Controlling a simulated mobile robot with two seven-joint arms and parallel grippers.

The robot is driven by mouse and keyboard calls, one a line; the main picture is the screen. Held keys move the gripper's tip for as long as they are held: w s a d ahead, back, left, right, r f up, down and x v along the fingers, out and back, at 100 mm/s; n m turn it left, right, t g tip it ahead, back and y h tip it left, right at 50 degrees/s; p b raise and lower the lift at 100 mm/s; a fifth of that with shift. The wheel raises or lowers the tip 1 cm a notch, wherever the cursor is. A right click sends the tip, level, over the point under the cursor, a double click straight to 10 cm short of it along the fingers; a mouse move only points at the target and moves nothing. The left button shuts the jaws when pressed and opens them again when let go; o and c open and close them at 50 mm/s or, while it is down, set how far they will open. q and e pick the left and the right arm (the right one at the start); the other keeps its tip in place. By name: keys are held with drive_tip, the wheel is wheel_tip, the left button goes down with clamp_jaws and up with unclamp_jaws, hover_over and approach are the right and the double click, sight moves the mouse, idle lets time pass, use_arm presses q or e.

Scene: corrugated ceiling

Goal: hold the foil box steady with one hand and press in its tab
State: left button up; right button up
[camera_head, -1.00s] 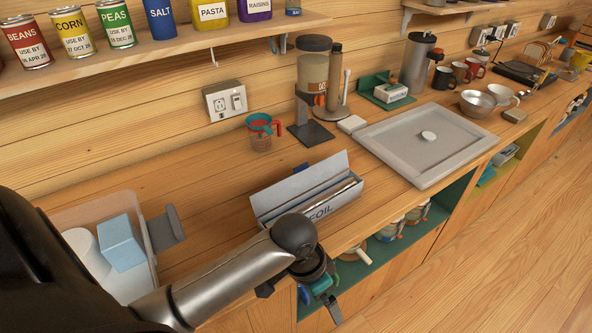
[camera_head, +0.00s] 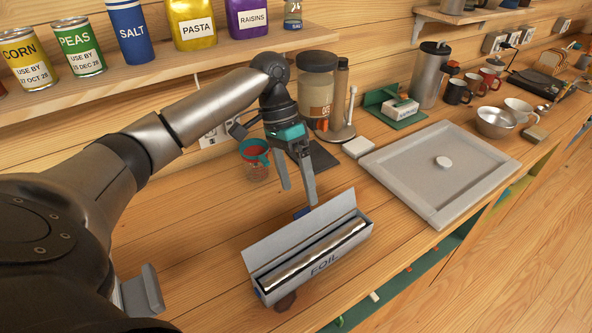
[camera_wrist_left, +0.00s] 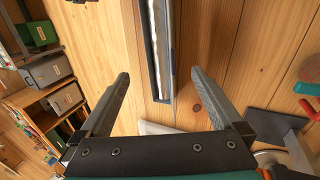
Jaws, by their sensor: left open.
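The foil box (camera_head: 335,262) lies on the wooden counter with its lid raised at the back, and a shiny foil roll (camera_head: 318,252) shows inside. My left gripper (camera_head: 299,197) is open and empty, pointing down above the box's far side. A small blue piece shows near its lower fingertip; I cannot tell whether it belongs to the box. In the left wrist view the box (camera_wrist_left: 148,60) lies beyond the gap between my open fingers (camera_wrist_left: 163,95). I cannot make out the tab at this size. My right gripper is not in view.
A grey tray (camera_head: 400,175) with a knob lies to the right of the box. A shelf with cans (camera_head: 80,48) runs above.

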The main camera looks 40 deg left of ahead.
use_arm(q)
approach(312, 248)
drive_tip(key=b+x, duration=0.1)
drive_tip(key=x, duration=0.6)
drive_tip(key=shift+d+f, duration=0.15)
drive_tip(key=shift+f, duration=0.2)
drive_tip(key=shift+d+f, duration=0.15)
drive_tip(key=shift+f, duration=0.35)
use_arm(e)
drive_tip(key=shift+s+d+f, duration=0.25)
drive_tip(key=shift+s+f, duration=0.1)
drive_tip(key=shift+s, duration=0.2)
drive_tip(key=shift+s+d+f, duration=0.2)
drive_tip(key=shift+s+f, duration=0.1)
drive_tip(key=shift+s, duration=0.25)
use_arm(q)
drive_tip(key=c, duration=1.5)
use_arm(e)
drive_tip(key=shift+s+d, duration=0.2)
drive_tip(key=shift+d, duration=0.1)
